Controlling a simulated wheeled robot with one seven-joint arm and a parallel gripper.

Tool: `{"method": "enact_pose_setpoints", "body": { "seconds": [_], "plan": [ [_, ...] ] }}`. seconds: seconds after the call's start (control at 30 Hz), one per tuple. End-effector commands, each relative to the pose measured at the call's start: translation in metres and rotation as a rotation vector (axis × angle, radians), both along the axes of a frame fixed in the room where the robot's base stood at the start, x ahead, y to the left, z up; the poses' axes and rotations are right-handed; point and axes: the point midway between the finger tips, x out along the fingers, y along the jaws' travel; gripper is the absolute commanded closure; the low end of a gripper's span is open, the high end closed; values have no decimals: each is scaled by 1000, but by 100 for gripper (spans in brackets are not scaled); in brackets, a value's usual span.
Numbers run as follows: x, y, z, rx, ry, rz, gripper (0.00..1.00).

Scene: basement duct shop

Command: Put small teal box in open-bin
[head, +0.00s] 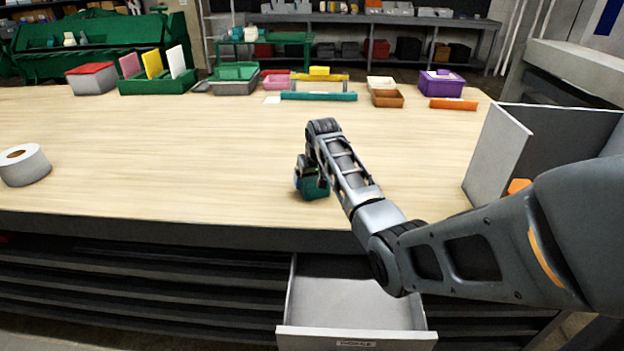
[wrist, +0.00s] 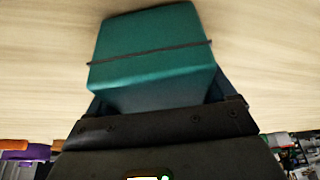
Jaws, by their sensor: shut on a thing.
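The small teal box (head: 313,188) is over the front part of the wooden worktop, near its edge. My gripper (head: 308,172) is above it and shut on it; the arm hides part of both. In the wrist view the teal box (wrist: 150,50) fills the upper middle, with a dark band across it and a finger on each side. Whether the box touches the worktop is hard to tell. A grey open-topped bin (head: 495,155) with tall walls stands at the right end of the worktop, something orange showing inside; no label on it is readable.
A pale drawer (head: 345,300) stands open below the worktop's front edge. A white roll (head: 24,165) sits at the left. Along the back are a purple box (head: 441,84), a brown tray (head: 387,98) and a teal bar (head: 318,96). The middle worktop is clear.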

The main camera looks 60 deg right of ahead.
Motion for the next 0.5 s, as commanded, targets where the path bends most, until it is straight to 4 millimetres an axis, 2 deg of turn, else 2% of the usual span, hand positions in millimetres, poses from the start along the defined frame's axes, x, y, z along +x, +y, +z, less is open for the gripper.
{"method": "enact_pose_setpoints", "body": {
  "seconds": [0.1,0.13,0.27,0.5],
  "plan": [
    [0,0,-3,0,0,0,53],
    [0,0,-3,0,0,0,13],
    [0,0,-3,0,0,0,1],
    [0,0,-2,0,0,0,0]
  ]
}}
